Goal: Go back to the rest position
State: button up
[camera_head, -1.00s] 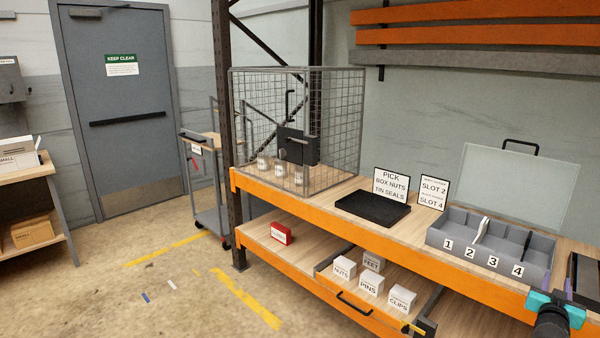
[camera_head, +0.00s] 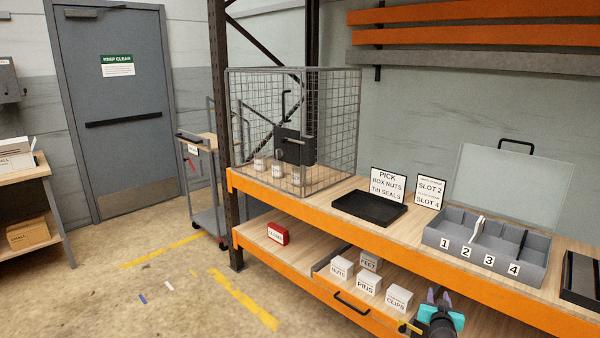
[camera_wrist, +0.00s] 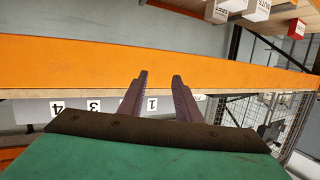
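My gripper (camera_head: 438,295) is at the lower right in the head view, in front of the orange shelf edge and beside the open drawer. In the wrist view its two dark fingers (camera_wrist: 159,78) are apart with nothing between them. The wrist view is upside down and shows the orange shelf beam (camera_wrist: 70,62) ahead of the fingers. The grey organizer (camera_head: 530,270) with slots 1 to 4 stands on the upper shelf, with its clear lid raised. A white piece leans in it near slots 1 and 2.
The open drawer (camera_head: 352,298) holds several white labelled boxes, left of my gripper. A black tray (camera_head: 369,208), signs (camera_head: 389,185) and a wire cage (camera_head: 335,120) with white containers stand on the upper shelf. A red box (camera_head: 278,233) sits below. The floor at left is mostly clear.

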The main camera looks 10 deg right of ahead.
jog(key=a+f+n+g+y, duration=0.2)
jog(key=a+f+g+y, duration=0.15)
jog(key=a+f, duration=1.5)
jog(key=s+a+f+n+g+y, duration=0.1)
jog(key=s+a+f+g, duration=0.1)
jog(key=s+a+f, duration=0.35)
jog(key=s+a+f+n+g+y, duration=0.1)
jog(key=s+a+f+y, duration=0.15)
jog(key=a+f, duration=0.5)
jog(key=s+a+f+n+g, duration=0.1)
jog(key=s+a+f+g, duration=0.2)
jog(key=s+a, duration=0.35)
jog(key=s+a+f+g, duration=0.3)
jog(key=s+a+f, duration=0.1)
jog(key=s, duration=0.6)
jog(key=s+a+r+n+g+y, duration=0.1)
jog(key=s+g, duration=0.5)
jog(key=s, duration=0.8)
jog(key=shift+s+a+r+n, duration=0.2)
jog(key=shift+a+r+n, duration=0.3)
jog(key=shift+a+r, duration=0.35)
